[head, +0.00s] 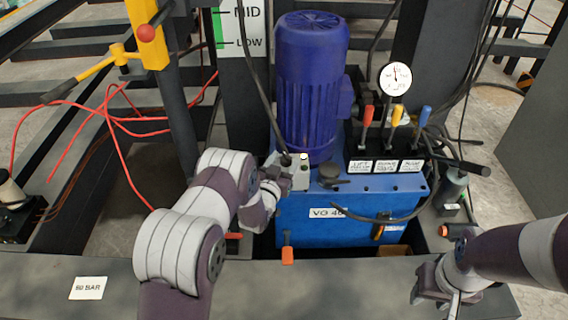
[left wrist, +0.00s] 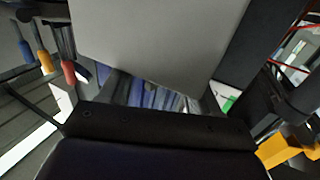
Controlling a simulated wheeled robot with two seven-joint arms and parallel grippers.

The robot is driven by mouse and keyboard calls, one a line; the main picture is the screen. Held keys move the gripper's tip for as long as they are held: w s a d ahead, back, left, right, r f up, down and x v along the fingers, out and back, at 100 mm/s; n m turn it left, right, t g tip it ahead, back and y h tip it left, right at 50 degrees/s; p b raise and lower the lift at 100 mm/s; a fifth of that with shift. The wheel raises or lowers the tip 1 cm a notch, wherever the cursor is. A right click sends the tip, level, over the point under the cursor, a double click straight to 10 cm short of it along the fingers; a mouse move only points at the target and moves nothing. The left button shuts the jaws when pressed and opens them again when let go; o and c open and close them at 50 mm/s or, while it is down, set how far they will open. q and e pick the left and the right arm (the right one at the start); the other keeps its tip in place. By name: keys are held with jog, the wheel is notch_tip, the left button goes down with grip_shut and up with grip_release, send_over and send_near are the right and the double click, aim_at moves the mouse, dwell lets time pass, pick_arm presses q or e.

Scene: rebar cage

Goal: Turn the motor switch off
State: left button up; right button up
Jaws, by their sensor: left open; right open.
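The motor switch looks to be on the small grey box (head: 301,172) with little knobs or buttons, in front of the blue motor (head: 311,85) on the blue hydraulic unit. Its setting is too small to read. My left gripper (head: 272,185) is open at the left side of this box, very close; I cannot tell whether it touches. The gripper hides part of the box. In the left wrist view a large pale grey surface (left wrist: 160,40), probably the box, fills the upper middle, and the fingertips are not clear. My right gripper (head: 438,287) is open and empty at the lower right, away from the box.
Red, yellow and blue levers (head: 397,115) with labels and a pressure gauge (head: 395,78) stand right of the motor. A black cable hangs down to the grey box. A dark beam with an "80 BAR" label (head: 87,288) runs along the front. Red cables (head: 120,125) lie left.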

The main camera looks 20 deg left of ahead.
pick_arm(q)
jog(key=c, duration=1)
jog(key=shift+d+n+y, duration=0.25)
jog(key=shift+n+y, duration=0.65)
jog(key=shift+y, duration=0.5)
jog(key=n+y, duration=0.2)
jog(key=y, duration=0.1)
jog(key=shift+d+b, duration=0.1)
jog(key=shift+b, duration=0.25)
jog(key=shift+n+g+y, duration=0.4)
jog(key=shift+y, duration=0.2)
jog(key=o, duration=1)
